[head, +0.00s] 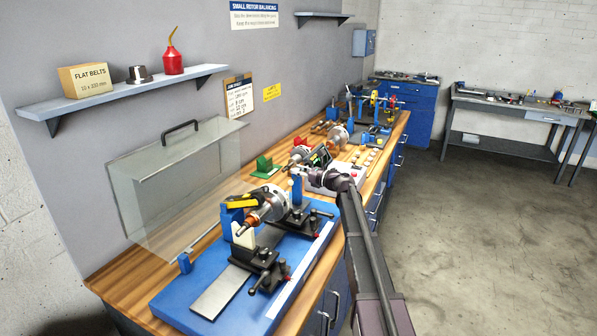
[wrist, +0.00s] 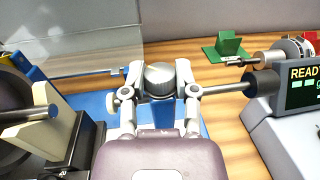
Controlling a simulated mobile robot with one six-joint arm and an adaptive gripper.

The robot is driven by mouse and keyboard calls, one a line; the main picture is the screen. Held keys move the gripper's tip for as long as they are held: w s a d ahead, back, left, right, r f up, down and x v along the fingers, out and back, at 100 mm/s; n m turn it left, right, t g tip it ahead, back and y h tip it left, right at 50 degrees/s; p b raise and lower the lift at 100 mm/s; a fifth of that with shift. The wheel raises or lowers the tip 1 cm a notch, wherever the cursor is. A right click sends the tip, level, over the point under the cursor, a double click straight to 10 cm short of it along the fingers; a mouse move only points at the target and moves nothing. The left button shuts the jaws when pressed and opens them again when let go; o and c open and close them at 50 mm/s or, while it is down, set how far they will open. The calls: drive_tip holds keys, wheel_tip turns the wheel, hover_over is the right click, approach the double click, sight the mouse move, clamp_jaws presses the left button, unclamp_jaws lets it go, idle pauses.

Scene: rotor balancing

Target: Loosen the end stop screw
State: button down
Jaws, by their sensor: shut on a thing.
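The end stop screw shows in the wrist view as a round, grey, ridged knob (wrist: 160,77). My gripper (wrist: 160,85) has one finger on each side of it and is shut on it. In the head view my gripper (head: 299,174) is at the far end of this bed, beyond the rotor (head: 270,206). The screw is too small and covered to make out there.
The rotor's shaft end (wrist: 38,112) and a cream support (wrist: 50,130) are close on the left in the wrist view. A display box reading READY (wrist: 302,92) stands close on the right. A clear guard (head: 175,180) stands along the wall side. A green bracket (wrist: 227,48) lies behind.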

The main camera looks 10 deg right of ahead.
drive_tip(key=shift+w, duration=0.1)
idle(0.3)
drive_tip(key=shift+c, duration=1.9)
unclamp_jaws()
drive_tip(key=shift+s+d, duration=0.1)
drive_tip(key=shift+s, duration=0.1)
drive_tip(key=v, duration=1.1)
drive_tip(key=shift+s+d, duration=0.15)
drive_tip(key=shift+d, duration=0.15)
